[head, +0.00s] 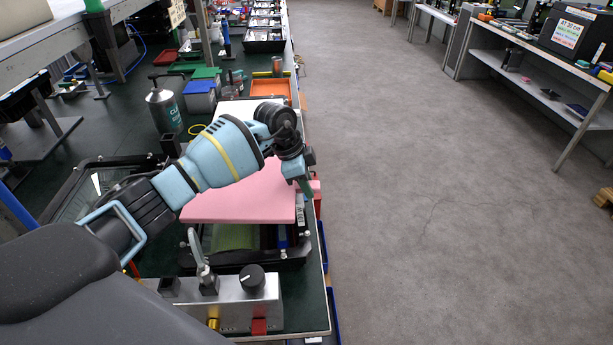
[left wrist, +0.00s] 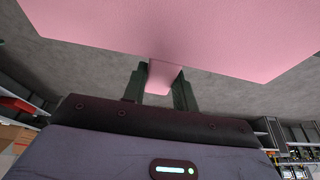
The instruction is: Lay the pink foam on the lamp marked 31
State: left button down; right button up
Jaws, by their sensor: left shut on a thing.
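The pink foam (head: 235,203) is a flat sheet with a small tab on its right edge. It spans the top of the left wrist view (left wrist: 180,30). My left gripper (head: 308,188) is at the foam's right side; in the left wrist view its dark fingers (left wrist: 160,84) are shut on the tab. The foam is over a black lamp housing (head: 290,255), whose front and right edges show below it. I cannot tell whether the foam touches it. No number 31 is readable. Another black housing (head: 80,195) lies partly behind my arm. My right gripper is not in view.
A grey control box (head: 225,305) with a black knob stands at the bench's front. The floor (head: 420,200) to the right is clear.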

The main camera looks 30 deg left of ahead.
pick_arm(q)
jog(key=shift+f, duration=2.05)
jog(key=c, duration=1)
grip_release()
jog(key=shift+v, duration=3.95)
